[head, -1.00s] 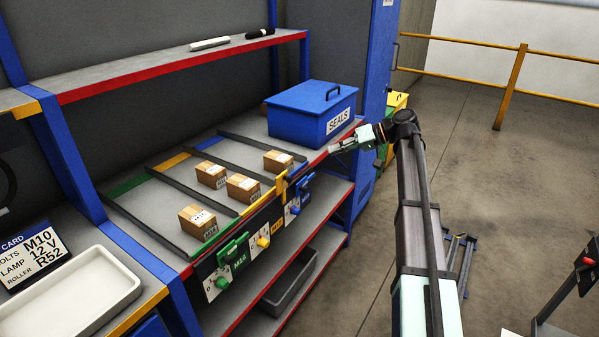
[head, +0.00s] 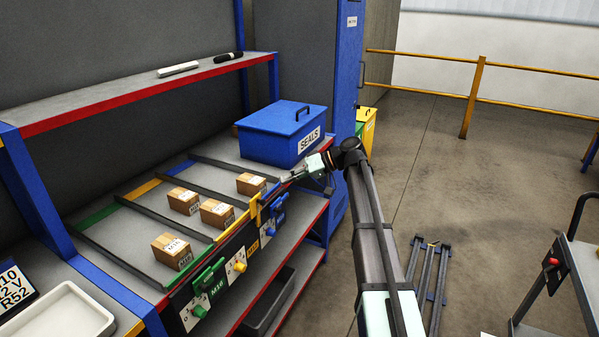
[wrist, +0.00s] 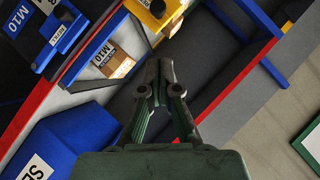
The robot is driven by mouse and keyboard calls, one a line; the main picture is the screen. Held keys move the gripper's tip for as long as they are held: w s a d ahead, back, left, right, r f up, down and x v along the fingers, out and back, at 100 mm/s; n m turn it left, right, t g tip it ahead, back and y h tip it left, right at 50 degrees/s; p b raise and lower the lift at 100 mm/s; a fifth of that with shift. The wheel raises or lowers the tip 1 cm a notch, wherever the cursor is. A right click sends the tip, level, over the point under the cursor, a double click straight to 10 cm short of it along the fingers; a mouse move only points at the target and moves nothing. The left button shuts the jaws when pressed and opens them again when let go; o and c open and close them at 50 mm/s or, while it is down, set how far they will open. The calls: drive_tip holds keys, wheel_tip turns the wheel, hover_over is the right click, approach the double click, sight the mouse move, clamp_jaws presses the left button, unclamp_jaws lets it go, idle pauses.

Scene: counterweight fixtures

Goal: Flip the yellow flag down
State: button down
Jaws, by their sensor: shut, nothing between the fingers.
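The yellow flag (head: 254,210) stands upright at the shelf's front edge in the head view, between the green flag (head: 208,274) and the blue flag (head: 279,203). A yellow knob (head: 239,267) sits on the panel below and left of it. My gripper (head: 287,181) is shut and empty, to the right of the yellow flag and apart from it, close above the blue flag. In the wrist view my gripper's fingertips (wrist: 160,82) meet in the middle. A yellow part (wrist: 154,14) shows at the top edge there, cut off; I cannot tell if it is the flag.
A blue SEALS box (head: 283,134) stands on the shelf just behind my gripper. Several cartons (head: 172,251) lie in the lanes behind the flags. A grey bin (head: 268,307) is on the lower shelf. The floor (head: 440,200) to the right is largely open.

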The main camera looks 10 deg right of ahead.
sight(259, 199)
drive_tip(key=shift+s+a+f+p, duration=0.2)
drive_tip(key=shift+a+f+p, duration=0.15)
drive_tip(key=shift+a+f, duration=0.45)
drive_tip(key=shift+s+a+f+p, duration=0.3)
drive_tip(key=shift+a+f, duration=0.35)
drive_tip(key=shift+a, duration=0.3)
drive_tip(key=shift+s+a+f+p, duration=0.15)
drive_tip(key=shift+a+f+p, duration=0.2)
drive_tip(key=shift+a+f, duration=0.45)
drive_tip(key=shift+a+r, duration=0.1)
drive_tip(key=shift+s+b, duration=0.15)
drive_tip(key=shift+b, duration=0.2)
